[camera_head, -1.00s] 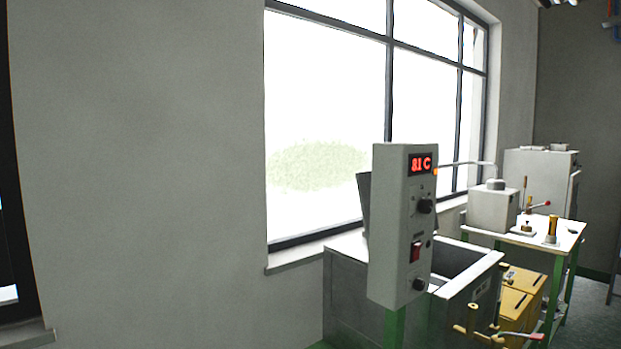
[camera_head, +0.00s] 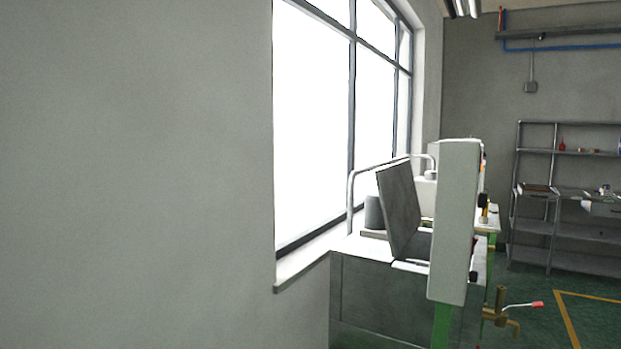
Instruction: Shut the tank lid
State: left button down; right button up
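The tank (camera_head: 375,290) is a grey metal box below the window, at the lower right of the middle. Its lid (camera_head: 398,210) is a dark grey panel standing up, leaning back from the tank's top, so the tank is open. The control box (camera_head: 456,220), tall and light grey on a green post, stands in front and hides the right part of the tank. A brass tap (camera_head: 501,312) with a red-tipped lever sticks out at the lower right. Neither of my grippers shows in this view.
A window with a sill (camera_head: 305,262) runs behind the tank, and a bare grey wall (camera_head: 140,170) fills the left. A metal shelf rack (camera_head: 549,200) stands at the far right. Green floor with a yellow line (camera_head: 567,318) is free at the lower right.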

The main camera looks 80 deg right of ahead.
aim_at(398, 198)
jog(key=u, duration=0.55)
jog(key=i, duration=0.35)
jog(key=z, duration=2.15)
jog(key=i, duration=0.2)
jog(key=z, duration=2.2)
jog(key=i, duration=1.05)
jog(key=u, duration=0.3)
